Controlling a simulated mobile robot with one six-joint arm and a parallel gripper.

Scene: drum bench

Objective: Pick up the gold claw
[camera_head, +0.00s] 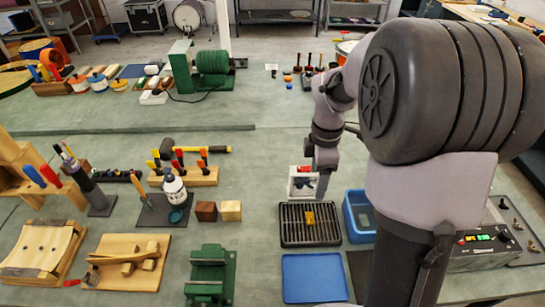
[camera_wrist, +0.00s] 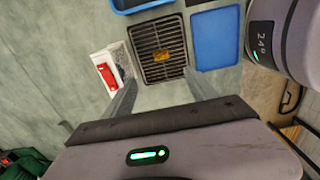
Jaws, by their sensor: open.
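The gold claw (camera_head: 310,217) is a small yellow-gold piece lying on a black slatted rack (camera_head: 290,239). In the wrist view the gold claw (camera_wrist: 161,56) lies near the middle of the rack (camera_wrist: 150,38). My gripper (camera_head: 322,187) points downward behind the rack in the head view, apart from the claw. In the wrist view my gripper (camera_wrist: 163,95) shows its two fingers spread wide with nothing between them. The claw shows beyond the fingertips, roughly between their lines. Its fine shape is too small to tell.
A white box with a red item (camera_head: 301,184) stands just behind the rack. A blue bin (camera_head: 358,224) is right of the rack and a flat blue tray (camera_head: 313,278) in front. Wooden blocks (camera_head: 230,211) and a green fixture (camera_head: 210,273) stand left, with clear bench between.

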